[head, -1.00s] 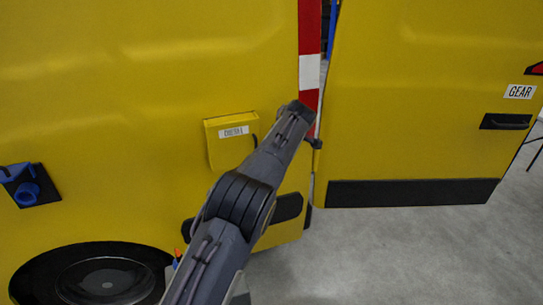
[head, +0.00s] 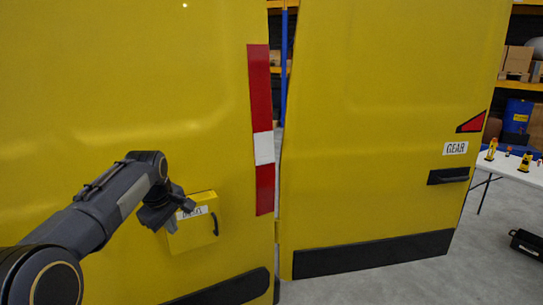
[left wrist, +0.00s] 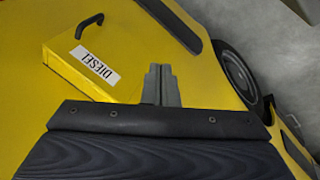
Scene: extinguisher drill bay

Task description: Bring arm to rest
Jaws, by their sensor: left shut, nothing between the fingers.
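My left arm comes in from the left in the head view. My left gripper (head: 184,207) is just in front of the yellow flap marked DIESEL (head: 198,232) on the van's side and partly covers its label. In the left wrist view the two grey fingers (left wrist: 161,84) are together with nothing between them. The flap (left wrist: 75,75) shows there up and to the left of the fingers, with its black handle (left wrist: 89,24). I cannot tell whether the fingers touch the flap. My right gripper is not in view.
The yellow van side (head: 120,80) fills the left of the head view. A yellow door marked GEAR (head: 375,130) stands right of a red-white strip (head: 263,148). A white table (head: 515,172) with small items and a black case (head: 527,243) are at the right. Grey floor there is partly clear.

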